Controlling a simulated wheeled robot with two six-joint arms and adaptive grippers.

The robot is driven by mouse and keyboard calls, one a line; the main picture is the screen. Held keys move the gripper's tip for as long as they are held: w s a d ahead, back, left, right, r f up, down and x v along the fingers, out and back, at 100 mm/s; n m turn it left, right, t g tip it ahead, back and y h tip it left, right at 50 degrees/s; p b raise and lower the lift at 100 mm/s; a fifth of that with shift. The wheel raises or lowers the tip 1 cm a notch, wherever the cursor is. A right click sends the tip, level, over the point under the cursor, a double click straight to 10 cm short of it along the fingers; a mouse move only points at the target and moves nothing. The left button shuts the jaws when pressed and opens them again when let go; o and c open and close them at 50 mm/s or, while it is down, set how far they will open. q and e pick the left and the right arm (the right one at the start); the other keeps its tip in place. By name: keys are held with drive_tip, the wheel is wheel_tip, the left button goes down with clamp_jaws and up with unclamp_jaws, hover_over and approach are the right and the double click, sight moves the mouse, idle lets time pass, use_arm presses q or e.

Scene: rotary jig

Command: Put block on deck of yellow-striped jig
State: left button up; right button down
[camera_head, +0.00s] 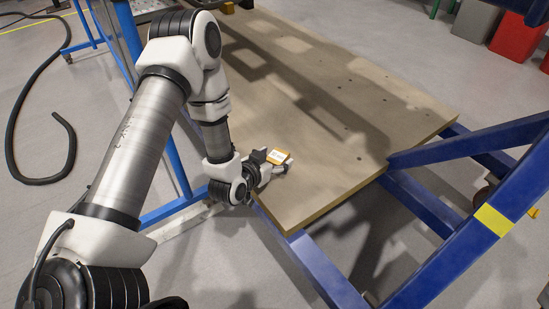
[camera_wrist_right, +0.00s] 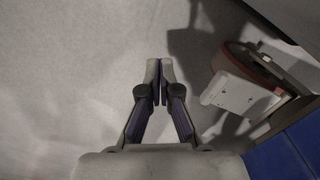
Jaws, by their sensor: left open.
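The deck belongs to the blue jig frame, which carries a yellow stripe (camera_head: 493,221). My left gripper (camera_head: 276,168) is at the block, its fingers open beside it; the wrist partly hides the contact, and I cannot tell whether the block rests on the deck. My right gripper (camera_wrist_right: 159,72) shows in the right wrist view with its fingertips together and nothing between them, above grey floor.
Blue beams (camera_head: 455,150) of the jig rise at the right. A black hose (camera_head: 45,182) lies on the floor at left. Red and grey bins (camera_head: 517,35) stand at the back right. Most of the deck is bare. A reddish-brown wheel (camera_wrist_right: 245,65) is right of my right gripper.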

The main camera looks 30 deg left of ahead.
use_arm(q)
drive_tip(key=p+v, duration=0.5)
drive_tip(key=v, duration=0.7)
drive_tip(key=shift+r, duration=0.1)
